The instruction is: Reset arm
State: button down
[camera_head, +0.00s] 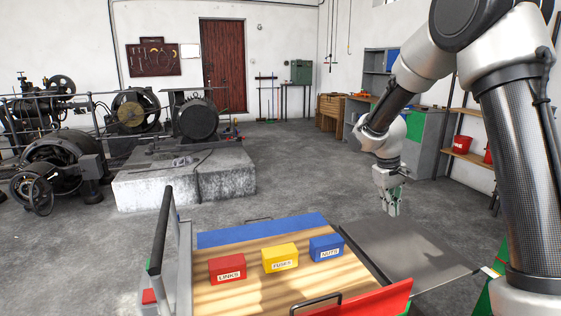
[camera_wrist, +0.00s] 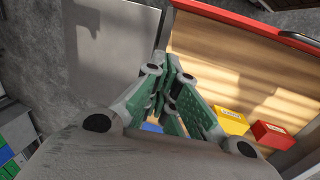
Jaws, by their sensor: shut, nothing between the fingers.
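My gripper (camera_head: 393,207) hangs from the arm at the right of the head view, pointing down. It is above the dark flat panel beside the cart, with nothing in it. In the wrist view my gripper (camera_wrist: 168,62) shows its green-padded fingers together and empty. The cart's wooden top lies left of the gripper in the head view. On it stand a red box marked LINKS (camera_head: 228,269), a yellow box marked FUSES (camera_head: 280,258) and a blue box marked NUTS (camera_head: 326,248). The gripper is apart from all three.
The grey panel (camera_head: 420,250) beside the cart is bare. A cart handle (camera_head: 161,230) rises at the left. Dynamos (camera_head: 196,118) stand on a concrete plinth (camera_head: 180,188) at the back left. A shelf with red bins (camera_head: 461,144) is at the right. Open floor lies behind the cart.

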jog(key=s+d+r+m+t, duration=0.1)
jog(key=s+r, duration=0.4)
jog(key=s, duration=0.5)
jog(key=s+d+r+m+t+y, duration=0.1)
jog(key=s+r, duration=0.4)
jog(key=s, duration=0.5)
jog(key=s+d+r+m+t+y, duration=0.1)
jog(key=s+r, duration=0.5)
jog(key=s, duration=0.5)
jog(key=shift+t, duration=0.4)
